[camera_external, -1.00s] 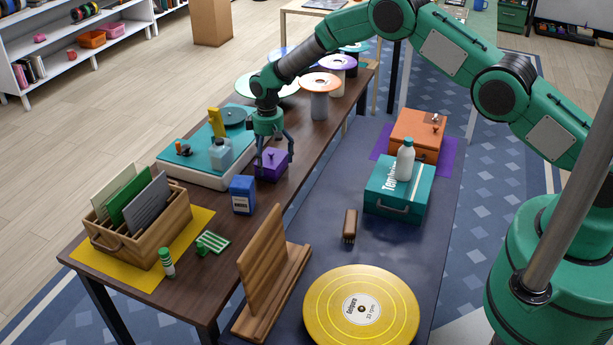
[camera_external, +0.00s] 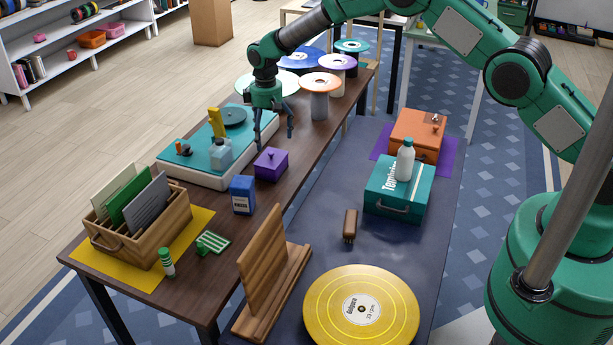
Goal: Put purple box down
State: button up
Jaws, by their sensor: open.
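The purple box (camera_external: 271,165) sits upright on the dark brown table (camera_external: 222,262). It has a small knob on its lid. My gripper (camera_external: 273,140) is open and empty above the box, with its fingers apart and clear of it. The box stands between the turntable and the table's right edge.
A teal-topped turntable (camera_external: 203,158) with a bottle on it lies to the left of the box. A blue carton (camera_external: 242,194) stands just in front. Discs on stands (camera_external: 320,84) fill the table behind. A wooden file crate (camera_external: 150,228) is at the near left.

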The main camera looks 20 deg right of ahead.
jog(key=shift+r, duration=0.1)
dwell(0.7)
jog(key=s+d+r+m, duration=0.1)
jog(key=d+r, duration=0.4)
jog(key=r, duration=0.3)
jog(key=s+d+r+t, duration=0.1)
jog(key=d+r, duration=0.4)
jog(key=r, duration=0.3)
jog(key=s+d+r+m, duration=0.1)
jog(key=d+r, duration=0.3)
jog(key=r, duration=0.3)
jog(key=s+d+r+m+t, duration=0.1)
jog(key=s+d+r+m, duration=0.1)
jog(key=s+d+r, duration=1.1)
jog(key=s+d+r+m+t, duration=0.1)
jog(key=s+d+r, duration=0.45)
jog(key=s, duration=0.25)
jog(key=s+d+r+m+t, duration=0.1)
jog(key=s+d+r+m, duration=0.1)
jog(key=s+d+r, duration=0.4)
jog(key=s+d+f+m, duration=0.1)
jog(key=s+d, duration=0.3)
jog(key=s, duration=0.6)
jog(key=s+d+f+m+t, duration=0.1)
jog(key=s+d+f, duration=0.2)
jog(key=s, duration=0.7)
jog(key=shift+s+d+f+t, duration=0.25)
jog(key=shift+d+f+t, duration=0.1)
jog(key=shift+f, duration=0.15)
